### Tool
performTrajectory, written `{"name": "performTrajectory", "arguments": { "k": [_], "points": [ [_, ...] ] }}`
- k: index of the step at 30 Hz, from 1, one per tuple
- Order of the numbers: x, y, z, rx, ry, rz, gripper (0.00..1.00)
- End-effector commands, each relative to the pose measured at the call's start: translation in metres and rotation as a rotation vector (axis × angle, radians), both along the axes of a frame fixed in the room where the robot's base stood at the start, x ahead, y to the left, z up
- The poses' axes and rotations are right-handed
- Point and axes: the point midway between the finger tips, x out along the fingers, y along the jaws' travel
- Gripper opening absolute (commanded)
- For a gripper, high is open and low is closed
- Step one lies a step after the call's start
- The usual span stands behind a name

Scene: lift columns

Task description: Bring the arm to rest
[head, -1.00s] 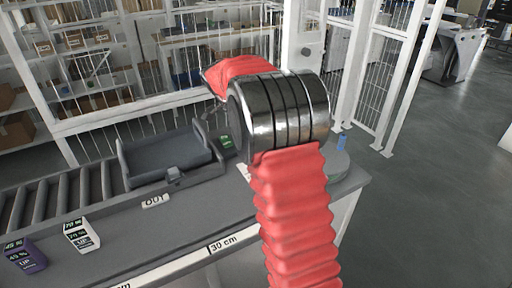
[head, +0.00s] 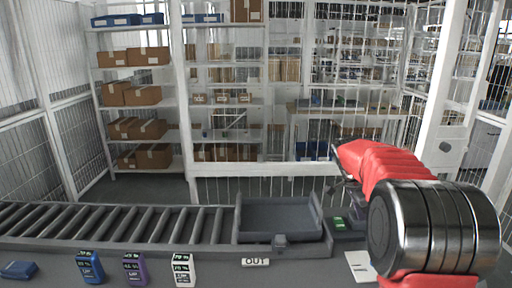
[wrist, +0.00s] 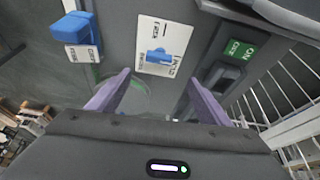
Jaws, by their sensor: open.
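My arm, with a red sleeve (head: 385,165) and a banded metal joint (head: 430,228), is at the right of the head view, bent over the bench. Its far end reaches down beside the grey tray; the gripper there is mostly hidden in the head view. In the wrist view my gripper (wrist: 159,77) has two purple fingers well apart, with nothing between them. Beyond the fingers is a white card (wrist: 148,30) with a blue switch (wrist: 157,57). A black rocker switch (wrist: 223,76) with a green label (wrist: 240,49) lies to the right, and a blue knob (wrist: 72,28) to the left.
The grey tray (head: 280,217) stands at the end of a roller conveyor (head: 120,222), behind an OUT label (head: 256,262). Blue (head: 90,267), purple (head: 134,269) and white (head: 183,270) labelled units stand at the front left. A mesh fence and shelves (head: 135,90) stand behind.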

Motion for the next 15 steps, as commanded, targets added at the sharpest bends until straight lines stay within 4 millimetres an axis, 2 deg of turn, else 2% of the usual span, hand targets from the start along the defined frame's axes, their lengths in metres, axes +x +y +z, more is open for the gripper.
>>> {"name": "performTrajectory", "arguments": {
  "k": [4, 7, 11, 15],
  "points": [
    [0.002, 0.004, -0.007, 0.019, 0.043, 0.144, 0.72],
    [-0.005, 0.012, -0.027, 0.053, 0.106, 0.277, 0.72],
    [-0.024, 0.028, -0.038, 0.098, 0.163, 0.452, 0.72],
    [-0.05, 0.051, -0.037, 0.136, 0.194, 0.648, 0.72]
  ]
}}
